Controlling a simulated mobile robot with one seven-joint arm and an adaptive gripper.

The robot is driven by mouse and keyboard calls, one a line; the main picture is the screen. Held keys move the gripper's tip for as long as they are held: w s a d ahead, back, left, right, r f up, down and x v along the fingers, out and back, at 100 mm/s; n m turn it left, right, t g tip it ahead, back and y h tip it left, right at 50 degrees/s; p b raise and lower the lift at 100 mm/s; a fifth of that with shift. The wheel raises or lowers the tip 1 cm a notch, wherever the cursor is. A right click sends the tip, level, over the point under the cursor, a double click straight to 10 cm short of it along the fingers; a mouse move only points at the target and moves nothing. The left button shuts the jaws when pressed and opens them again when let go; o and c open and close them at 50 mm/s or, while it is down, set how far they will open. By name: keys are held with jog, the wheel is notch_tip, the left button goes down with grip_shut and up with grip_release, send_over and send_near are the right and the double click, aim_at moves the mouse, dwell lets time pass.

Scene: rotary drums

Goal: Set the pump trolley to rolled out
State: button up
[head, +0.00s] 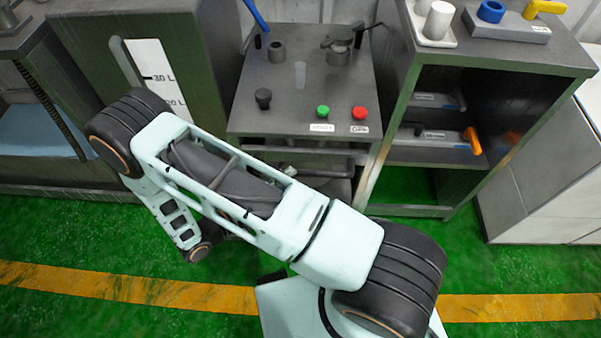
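A dark grey unit (338,188) shows in the bay under the control console, and it may be the pump trolley. My arm covers most of it, so I cannot tell how far out it stands. My pale green arm crosses the middle of the head view in front of the console and bends back down at the left. The far end of the arm is hidden behind its own links, and I cannot make out my gripper's fingers.
The console (300,95) carries a green button (322,111), a red button (359,113) and a black knob (263,98). A shelf cabinet (400,130) stands to its right, a tank with a level scale (155,75) to its left. Green floor with a yellow stripe (120,288) lies in front.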

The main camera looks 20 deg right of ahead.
aim_at(301, 173)
jog(key=x, duration=0.5)
jog(key=shift+d, duration=0.2)
grip_shut()
